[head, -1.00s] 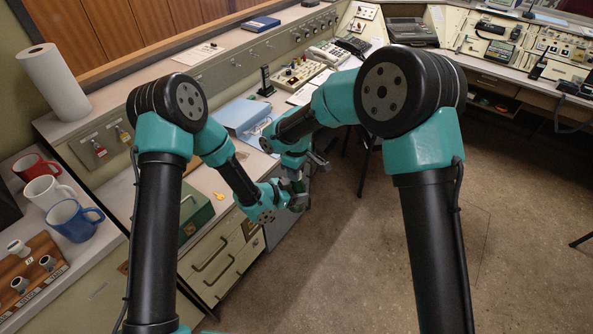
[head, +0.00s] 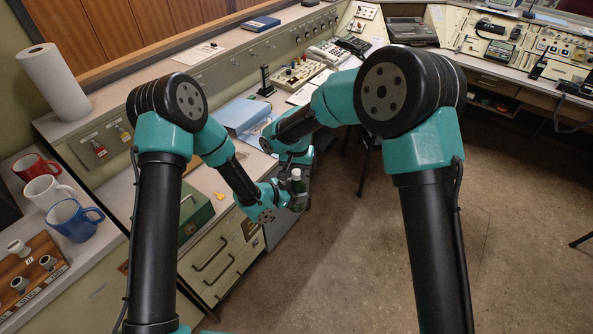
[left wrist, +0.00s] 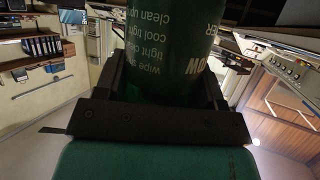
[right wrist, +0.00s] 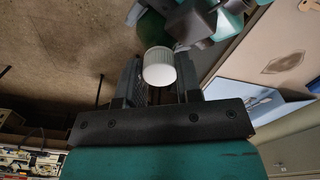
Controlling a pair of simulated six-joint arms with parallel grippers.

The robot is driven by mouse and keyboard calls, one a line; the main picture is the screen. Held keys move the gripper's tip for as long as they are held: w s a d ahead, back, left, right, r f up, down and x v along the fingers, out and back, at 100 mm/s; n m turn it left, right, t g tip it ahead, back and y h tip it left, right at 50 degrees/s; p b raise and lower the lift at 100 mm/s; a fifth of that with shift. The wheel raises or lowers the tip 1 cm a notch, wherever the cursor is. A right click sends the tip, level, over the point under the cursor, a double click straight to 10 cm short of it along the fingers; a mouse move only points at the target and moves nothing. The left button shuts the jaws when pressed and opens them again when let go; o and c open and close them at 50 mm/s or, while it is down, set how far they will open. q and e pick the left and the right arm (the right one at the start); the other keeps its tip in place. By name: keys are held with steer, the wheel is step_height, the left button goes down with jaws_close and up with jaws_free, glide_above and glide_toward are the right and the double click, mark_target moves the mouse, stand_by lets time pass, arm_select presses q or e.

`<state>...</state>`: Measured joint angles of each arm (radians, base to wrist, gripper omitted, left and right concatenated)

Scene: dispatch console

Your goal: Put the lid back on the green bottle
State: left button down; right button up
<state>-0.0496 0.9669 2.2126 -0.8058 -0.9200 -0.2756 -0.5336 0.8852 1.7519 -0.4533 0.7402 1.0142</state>
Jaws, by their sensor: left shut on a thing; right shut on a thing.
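The green bottle (head: 297,196) stands roughly upright in my left gripper (left wrist: 162,84), in front of the desk drawers. Its green side with pale printing fills the top of the left wrist view (left wrist: 170,45). My right gripper (right wrist: 158,80) is shut on the white ribbed lid (right wrist: 159,66). In the right wrist view part of a dark green round shape, likely the bottle, shows behind the lid. A pale top shows over the bottle in the head view. I cannot tell whether lid and bottle touch.
A blue folder (head: 240,115) and a dark green box (head: 195,212) lie on the desk left of my grippers. Mugs, including a blue one (head: 72,220), and a paper towel roll (head: 54,83) stand at far left. Open floor (head: 350,260) lies to the right.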

steer(key=o, duration=1)
steer(key=shift+r, duration=2.3)
steer(key=shift+c, duration=0.3)
steer(key=n, duration=0.2)
steer(key=r+n, duration=0.1)
steer(key=n, duration=0.3)
steer(key=shift+r, duration=0.3)
steer(key=n, duration=0.2)
steer(key=r+n, duration=0.1)
steer(key=n, duration=0.4)
steer(key=shift+r, duration=0.4)
